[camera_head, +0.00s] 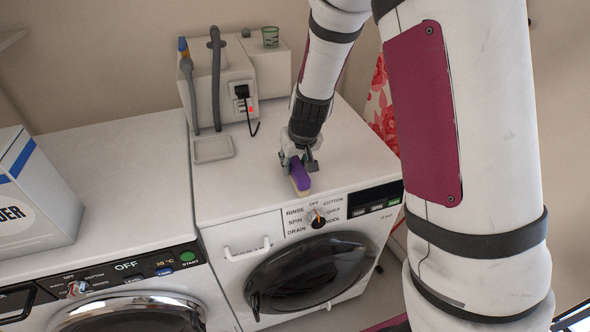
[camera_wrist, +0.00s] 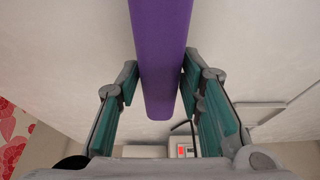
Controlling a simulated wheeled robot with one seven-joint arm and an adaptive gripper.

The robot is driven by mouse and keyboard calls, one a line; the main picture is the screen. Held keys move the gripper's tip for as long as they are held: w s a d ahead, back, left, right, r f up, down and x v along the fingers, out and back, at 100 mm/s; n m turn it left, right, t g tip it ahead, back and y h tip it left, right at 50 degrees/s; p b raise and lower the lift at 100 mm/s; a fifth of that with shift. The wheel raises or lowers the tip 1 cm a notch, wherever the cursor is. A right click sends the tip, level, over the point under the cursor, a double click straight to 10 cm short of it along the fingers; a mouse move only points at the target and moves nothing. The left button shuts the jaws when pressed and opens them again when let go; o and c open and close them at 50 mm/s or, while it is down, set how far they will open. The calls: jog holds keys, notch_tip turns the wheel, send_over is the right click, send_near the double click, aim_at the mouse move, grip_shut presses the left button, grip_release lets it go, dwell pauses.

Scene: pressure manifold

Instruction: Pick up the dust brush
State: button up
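The dust brush (camera_head: 299,174) has a purple body and a beige lower part. It is at the front of the white right-hand machine's top, close above the control panel. My gripper (camera_head: 299,163) points down at it. In the wrist view the purple brush body (camera_wrist: 162,55) lies between the two fingers of my gripper (camera_wrist: 160,82). The finger pads meet its left and right sides, so my gripper looks shut on it. The brush's underside is mostly hidden, and I see no clear gap beneath it.
A grey-white box unit with two hoses (camera_head: 216,75) and a black plug (camera_head: 242,91) stands at the back. A small tray (camera_head: 212,148) lies left of the brush. A detergent box (camera_head: 35,195) stands on the left machine. The top around the brush is clear.

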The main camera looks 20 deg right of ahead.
aim_at(295, 160)
grip_shut()
jog(key=shift+r, duration=0.75)
notch_tip(295, 160, up, 2)
jog(key=shift+r+p, duration=0.2)
jog(key=shift+p, duration=0.15)
jog(key=s+r+p, duration=0.1)
jog(key=s+p, duration=0.4)
jog(key=s, duration=1.1)
